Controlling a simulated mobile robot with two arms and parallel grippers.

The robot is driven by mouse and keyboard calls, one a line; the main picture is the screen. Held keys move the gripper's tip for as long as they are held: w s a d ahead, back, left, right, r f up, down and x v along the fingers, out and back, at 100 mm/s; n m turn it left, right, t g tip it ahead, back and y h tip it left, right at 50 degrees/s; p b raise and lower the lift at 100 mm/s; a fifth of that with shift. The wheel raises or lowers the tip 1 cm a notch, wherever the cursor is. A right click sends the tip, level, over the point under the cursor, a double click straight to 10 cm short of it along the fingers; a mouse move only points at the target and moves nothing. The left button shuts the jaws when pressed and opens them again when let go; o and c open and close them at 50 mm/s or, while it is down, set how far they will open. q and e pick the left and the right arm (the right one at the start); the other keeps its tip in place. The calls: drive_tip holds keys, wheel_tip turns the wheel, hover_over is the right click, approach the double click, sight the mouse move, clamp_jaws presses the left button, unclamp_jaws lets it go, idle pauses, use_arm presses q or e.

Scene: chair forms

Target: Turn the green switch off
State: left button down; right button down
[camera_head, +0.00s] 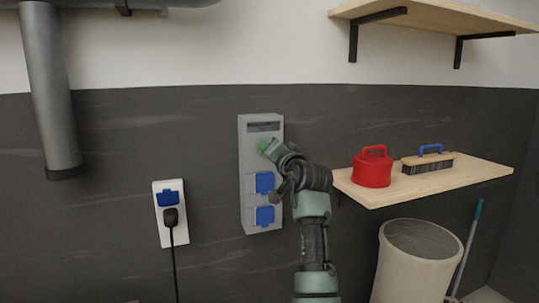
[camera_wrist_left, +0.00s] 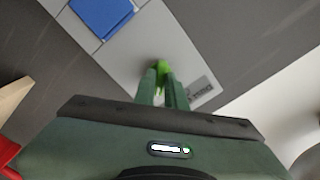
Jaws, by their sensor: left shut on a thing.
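The green switch (camera_head: 264,145) is on the upper part of a grey wall-mounted box (camera_head: 246,170), below a dark label strip. In the left wrist view the switch (camera_wrist_left: 162,66) shows bright green between my fingertips. My left gripper (camera_head: 270,148) is at the switch and shut on it, with its fingers (camera_wrist_left: 163,82) reaching to the box face. The fingers hide part of the switch, so its exact angle is hard to tell. My right gripper is not in view.
Blue socket covers (camera_head: 264,182) sit lower on the box. A white socket (camera_head: 161,232) with a black plug is to the left. A wooden shelf (camera_head: 440,184) on the right holds a red kettle-like object (camera_head: 372,170) and a brush (camera_head: 428,162). A bin (camera_head: 392,265) stands below.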

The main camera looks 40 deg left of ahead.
use_arm(q)
drive_tip(key=shift+f+n+b, duration=0.1)
drive_tip(key=shift+n+b, duration=1.7)
drive_tip(key=shift+n, duration=2.9)
drive_tip(key=c, duration=1.5)
unclamp_jaws()
drive_tip(key=shift+o, duration=0.2)
drive_tip(key=b+v, duration=0.1)
drive_tip(key=v, duration=0.6)
drive_tip(key=shift+s+d, duration=0.15)
drive_tip(key=shift+d, duration=0.25)
